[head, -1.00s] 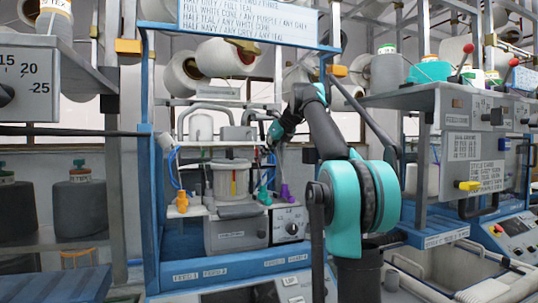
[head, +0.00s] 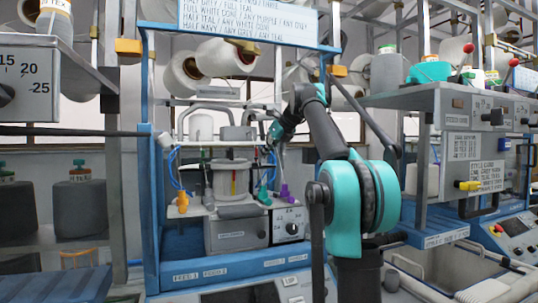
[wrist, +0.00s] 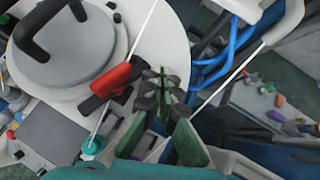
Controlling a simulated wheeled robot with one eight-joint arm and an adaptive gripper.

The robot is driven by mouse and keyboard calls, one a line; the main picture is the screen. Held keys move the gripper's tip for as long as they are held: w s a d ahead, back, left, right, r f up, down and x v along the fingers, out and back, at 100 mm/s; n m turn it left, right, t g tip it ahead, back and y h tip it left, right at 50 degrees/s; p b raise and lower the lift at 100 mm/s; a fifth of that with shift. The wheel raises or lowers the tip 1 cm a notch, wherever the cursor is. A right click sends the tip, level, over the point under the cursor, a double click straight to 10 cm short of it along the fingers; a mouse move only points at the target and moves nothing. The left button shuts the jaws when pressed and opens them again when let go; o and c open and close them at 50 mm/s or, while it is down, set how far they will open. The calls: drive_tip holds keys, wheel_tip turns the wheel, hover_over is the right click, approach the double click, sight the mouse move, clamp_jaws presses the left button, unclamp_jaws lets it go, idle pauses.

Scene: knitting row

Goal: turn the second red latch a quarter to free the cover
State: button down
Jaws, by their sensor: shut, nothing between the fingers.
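In the wrist view a red latch (wrist: 111,79) lies aslant on a dark mount at the rim of a pale round plate. Beside it is the round grey cover (wrist: 62,62) with a black arched handle. My gripper (wrist: 166,84) is shut and empty. Its fingertips show just right of the latch, with a small gap in the picture; I cannot tell whether they touch it. Only this one latch shows clearly.
Blue tubes (wrist: 232,45) and a pale bent pipe (wrist: 282,25) run close to my gripper on the right in the wrist view. A thin white thread crosses near the latch. In the head view, blue frame posts (head: 149,170) flank the unit, and a shelf (head: 440,97) stands right.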

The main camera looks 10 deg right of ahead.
drive_tip(key=s+v, duration=0.1)
drive_tip(key=v, duration=0.7)
drive_tip(key=shift+a+f, duration=0.25)
drive_tip(key=shift+a, duration=0.1)
